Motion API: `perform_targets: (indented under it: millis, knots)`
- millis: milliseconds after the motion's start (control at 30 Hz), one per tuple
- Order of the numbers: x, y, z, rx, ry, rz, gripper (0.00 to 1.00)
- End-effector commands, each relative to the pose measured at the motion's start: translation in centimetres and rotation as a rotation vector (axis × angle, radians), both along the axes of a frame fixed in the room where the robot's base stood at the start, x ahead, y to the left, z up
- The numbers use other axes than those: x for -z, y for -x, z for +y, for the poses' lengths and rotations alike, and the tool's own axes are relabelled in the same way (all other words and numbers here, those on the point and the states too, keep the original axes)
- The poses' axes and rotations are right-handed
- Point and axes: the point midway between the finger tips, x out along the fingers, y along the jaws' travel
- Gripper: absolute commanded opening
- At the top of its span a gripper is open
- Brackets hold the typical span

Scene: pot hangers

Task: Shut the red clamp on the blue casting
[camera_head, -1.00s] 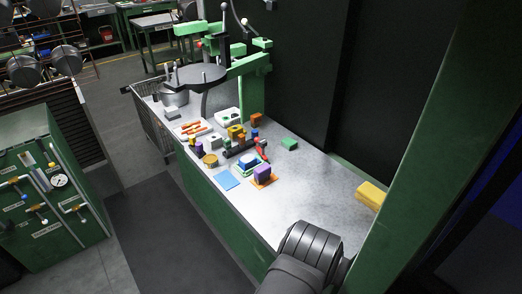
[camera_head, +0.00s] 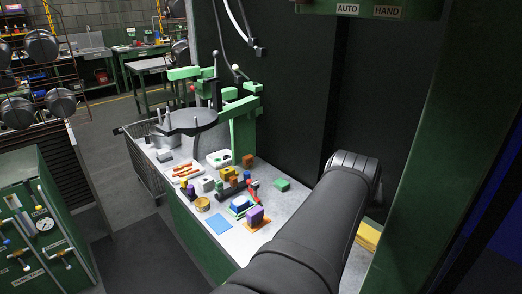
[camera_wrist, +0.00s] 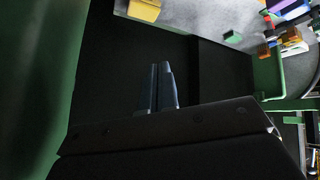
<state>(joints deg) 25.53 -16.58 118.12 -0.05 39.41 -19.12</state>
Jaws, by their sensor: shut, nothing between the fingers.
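The blue casting (camera_head: 240,203) sits on a pale green-edged base on the bench, towards the middle of the head view. The red clamp (camera_head: 253,189) stands just behind and right of it, with a red handle angled up. Whether the clamp is open or shut is too small to tell. In the wrist view a small red part, perhaps the clamp (camera_wrist: 267,19), shows near the upper right edge. My gripper (camera_wrist: 161,68) shows only in the wrist view. Its two fingers are together and empty, in front of a dark surface, well away from the casting and clamp.
A purple block (camera_head: 255,216) on an orange plate and a blue sheet (camera_head: 218,224) lie near the casting. A green block (camera_head: 282,184) is behind right. A yellow block (camera_head: 367,237) lies right of my arm. A green drill-like machine (camera_head: 242,125) stands at the back.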

Motion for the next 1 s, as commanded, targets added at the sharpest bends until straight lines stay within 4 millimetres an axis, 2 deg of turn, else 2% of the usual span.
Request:
perform_targets:
  millis: [267,367,433,667,867,1000]
  knots:
    - [-0.8,-6.3,-3.2,0.009,0.043,-0.023,0.00]
    - [-0.5,-9.3,-3.2,-0.016,0.057,-0.020,0.00]
    - [-0.1,-11.5,-2.2,-0.050,0.064,-0.009,0.00]
    - [2.5,-18.5,4.3,-0.200,0.087,0.049,0.00]
    - [5.4,-23.3,11.4,-0.329,0.118,0.096,0.00]
    - [7.7,-26.0,17.2,-0.422,0.146,0.124,0.00]
